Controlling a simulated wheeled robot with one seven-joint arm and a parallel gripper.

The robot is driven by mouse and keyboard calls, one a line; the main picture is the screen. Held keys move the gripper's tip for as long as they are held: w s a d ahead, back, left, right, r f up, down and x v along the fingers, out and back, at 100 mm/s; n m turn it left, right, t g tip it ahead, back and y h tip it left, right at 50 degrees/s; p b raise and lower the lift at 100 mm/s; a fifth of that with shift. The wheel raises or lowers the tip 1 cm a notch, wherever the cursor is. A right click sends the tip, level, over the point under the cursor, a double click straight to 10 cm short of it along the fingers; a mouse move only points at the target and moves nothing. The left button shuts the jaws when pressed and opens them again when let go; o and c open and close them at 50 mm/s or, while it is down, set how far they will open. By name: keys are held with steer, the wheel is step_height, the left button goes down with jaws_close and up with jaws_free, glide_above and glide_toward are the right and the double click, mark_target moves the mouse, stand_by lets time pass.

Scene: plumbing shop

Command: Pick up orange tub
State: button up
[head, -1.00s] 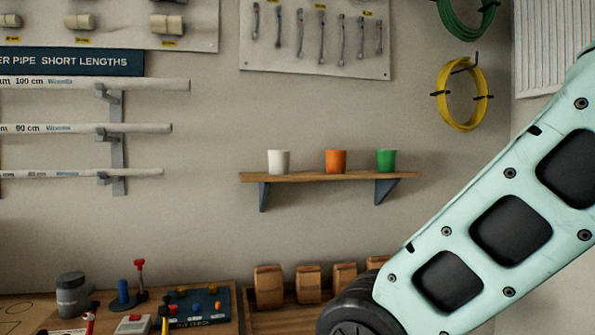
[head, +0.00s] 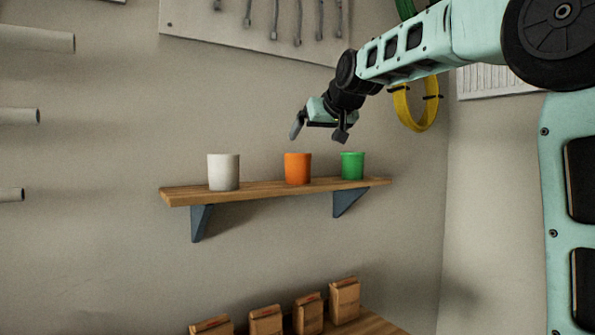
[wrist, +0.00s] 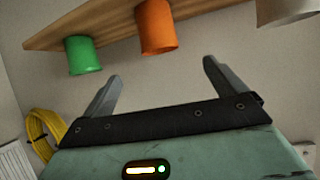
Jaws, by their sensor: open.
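The orange tub (head: 298,169) stands upright on the wooden wall shelf (head: 262,190), between a white tub (head: 223,172) on the left and a green tub (head: 352,166) on the right. My gripper (head: 318,130) is open and empty, above the shelf near the orange and green tubs. In the wrist view the orange tub (wrist: 156,28) is beyond the open fingers (wrist: 158,80), with the green tub (wrist: 83,56) to its left and part of the white tub (wrist: 290,10) at the top right. The gripper touches no tub that I can see.
A yellow coil (head: 415,106) hangs on the wall behind my arm. Several brown packages (head: 308,314) stand below. The wall between shelf and packages is clear.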

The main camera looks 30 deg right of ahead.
mark_target(298, 161)
steer(key=p+x, duration=0.2)
steer(key=x, duration=0.8)
steer(key=shift+s+f+p, duration=0.1)
steer(key=shift+p, duration=0.2)
steer(key=shift+p+x, duration=1.2)
steer(key=shift+x, duration=1.45)
steer(key=shift+s+d+f, duration=0.1)
steer(key=shift+d, duration=0.05)
steer(key=c, duration=1.1)
